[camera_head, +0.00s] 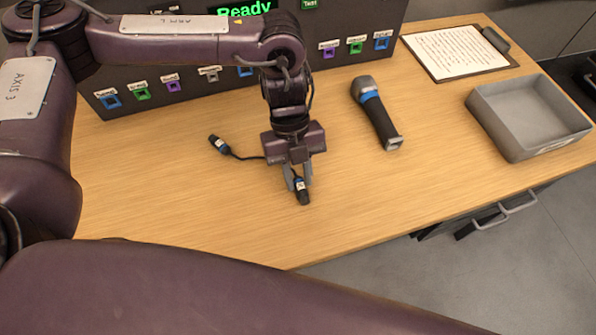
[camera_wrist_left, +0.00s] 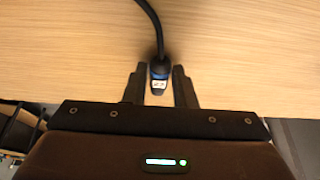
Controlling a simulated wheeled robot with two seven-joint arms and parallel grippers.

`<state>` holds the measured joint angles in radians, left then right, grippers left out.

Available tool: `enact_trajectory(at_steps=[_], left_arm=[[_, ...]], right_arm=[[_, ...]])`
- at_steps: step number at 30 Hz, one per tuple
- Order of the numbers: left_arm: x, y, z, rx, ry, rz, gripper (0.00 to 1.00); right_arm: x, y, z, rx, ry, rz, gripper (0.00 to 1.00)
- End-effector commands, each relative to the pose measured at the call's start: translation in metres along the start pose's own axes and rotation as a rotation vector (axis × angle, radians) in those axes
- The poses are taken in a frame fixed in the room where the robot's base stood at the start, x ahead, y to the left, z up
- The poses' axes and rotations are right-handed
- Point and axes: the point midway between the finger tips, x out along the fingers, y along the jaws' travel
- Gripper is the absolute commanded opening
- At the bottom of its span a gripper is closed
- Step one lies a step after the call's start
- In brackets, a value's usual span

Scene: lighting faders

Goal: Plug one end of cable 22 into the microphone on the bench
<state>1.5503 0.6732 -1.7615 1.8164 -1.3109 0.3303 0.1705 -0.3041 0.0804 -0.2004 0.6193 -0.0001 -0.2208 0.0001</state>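One plug (camera_head: 218,144) lies on the bench at the left. The other plug (camera_head: 302,192) is between the fingers of my left gripper (camera_head: 298,178). In the left wrist view this plug (camera_wrist_left: 159,78) sits between the fingertips of the left gripper (camera_wrist_left: 160,72), with narrow gaps visible beside it. The fingers look open around it. The microphone (camera_head: 377,113), black with a blue band, lies on the bench to the right, its socket end toward the front. My right gripper is not in view.
A clipboard (camera_head: 455,52) and an empty grey tray (camera_head: 530,115) are at the right. The bench between gripper and microphone is clear.

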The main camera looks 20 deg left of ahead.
Motion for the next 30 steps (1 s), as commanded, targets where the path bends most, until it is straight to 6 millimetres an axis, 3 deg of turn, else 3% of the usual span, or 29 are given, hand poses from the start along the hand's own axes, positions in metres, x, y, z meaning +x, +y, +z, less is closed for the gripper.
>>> enact_trajectory(at_steps=[3,24,30], left_arm=[[0.000,0.000,0.000,0.000,0.000,0.000,0.00],[-0.044,0.000,-0.019,0.000,0.000,0.000,0.00],[-0.046,0.000,-0.019,0.000,0.000,0.000,0.00]], right_arm=[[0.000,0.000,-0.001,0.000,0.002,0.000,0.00],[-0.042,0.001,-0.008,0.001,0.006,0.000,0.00],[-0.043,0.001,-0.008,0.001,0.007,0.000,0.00]])
